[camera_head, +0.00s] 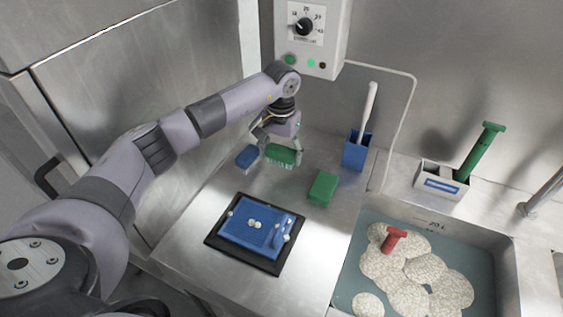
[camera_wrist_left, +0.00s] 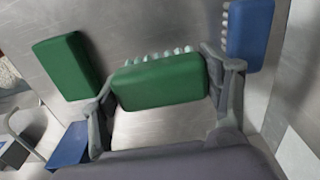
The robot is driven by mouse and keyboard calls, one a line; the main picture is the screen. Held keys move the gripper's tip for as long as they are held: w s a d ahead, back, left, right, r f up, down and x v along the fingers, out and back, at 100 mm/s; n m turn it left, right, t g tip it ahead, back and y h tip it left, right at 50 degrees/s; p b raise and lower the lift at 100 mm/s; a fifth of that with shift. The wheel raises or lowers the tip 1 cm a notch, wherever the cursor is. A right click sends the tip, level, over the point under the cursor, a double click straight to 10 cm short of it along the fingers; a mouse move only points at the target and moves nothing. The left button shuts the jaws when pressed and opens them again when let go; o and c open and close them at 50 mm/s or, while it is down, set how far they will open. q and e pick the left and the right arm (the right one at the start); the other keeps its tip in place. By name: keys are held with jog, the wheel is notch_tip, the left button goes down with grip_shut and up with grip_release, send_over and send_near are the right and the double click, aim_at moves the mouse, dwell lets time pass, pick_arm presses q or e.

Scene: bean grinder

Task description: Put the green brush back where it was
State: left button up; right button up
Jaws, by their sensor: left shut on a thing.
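A green brush (camera_head: 280,156) with pale bristles is held at the back left of the steel counter. My left gripper (camera_head: 279,148) is shut on it from above. In the left wrist view the green brush (camera_wrist_left: 160,80) sits between the two fingers (camera_wrist_left: 165,90), its bristles along the far edge. I cannot tell whether it touches the counter. A blue brush (camera_head: 246,157) lies just left of it and also shows in the left wrist view (camera_wrist_left: 249,34). A second green block (camera_head: 323,188), its bristles not visible, lies apart to the right. My right gripper is not in view.
A black-edged blue tray (camera_head: 242,267) with small white pieces lies in front. A blue holder (camera_head: 355,153) with a white handle stands right, beside a white box (camera_head: 437,187) with a green-handled tool. The sink (camera_head: 358,222) holds pale round pieces and a red tool (camera_head: 394,238).

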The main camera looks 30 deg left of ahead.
aim_at(281, 165)
pick_arm(q)
notch_tip(281, 165, down, 5)
jog(key=shift+r+p, duration=0.2)
jog(key=shift+p, duration=0.25)
jog(key=shift+f, duration=0.25)
jog(key=o, duration=1.1)
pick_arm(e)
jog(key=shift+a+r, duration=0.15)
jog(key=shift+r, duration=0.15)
